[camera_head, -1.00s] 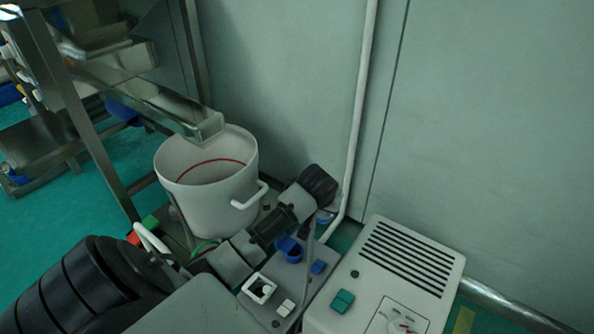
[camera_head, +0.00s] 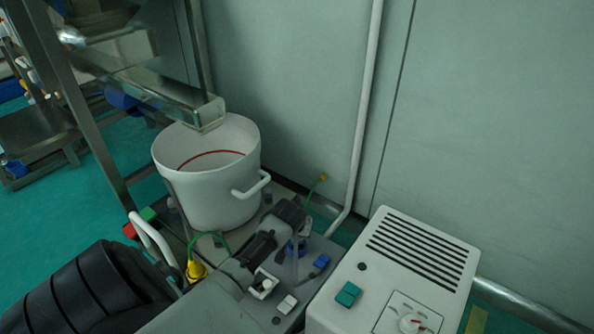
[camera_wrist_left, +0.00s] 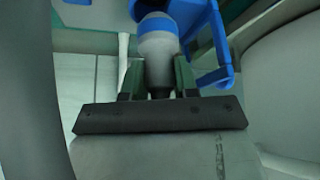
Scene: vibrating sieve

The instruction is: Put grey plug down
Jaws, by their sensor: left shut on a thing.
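In the left wrist view the grey plug (camera_wrist_left: 157,50), a rounded grey body with a blue band, is clamped between the fingers of my left gripper (camera_wrist_left: 157,82). Its far end is at a blue frame-like part (camera_wrist_left: 200,25); I cannot tell whether they touch. In the head view my left gripper (camera_head: 290,213) is low over the grey panel (camera_head: 290,300), near a blue fitting (camera_head: 297,246). The plug is hidden there behind the gripper. My right gripper is not in view.
A white bucket (camera_head: 210,195) stands behind my left gripper, under a metal chute (camera_head: 150,95). A white vented box (camera_head: 385,260) is at right. A yellow plug (camera_head: 196,271) with a green cable is left of the gripper. The wall is behind.

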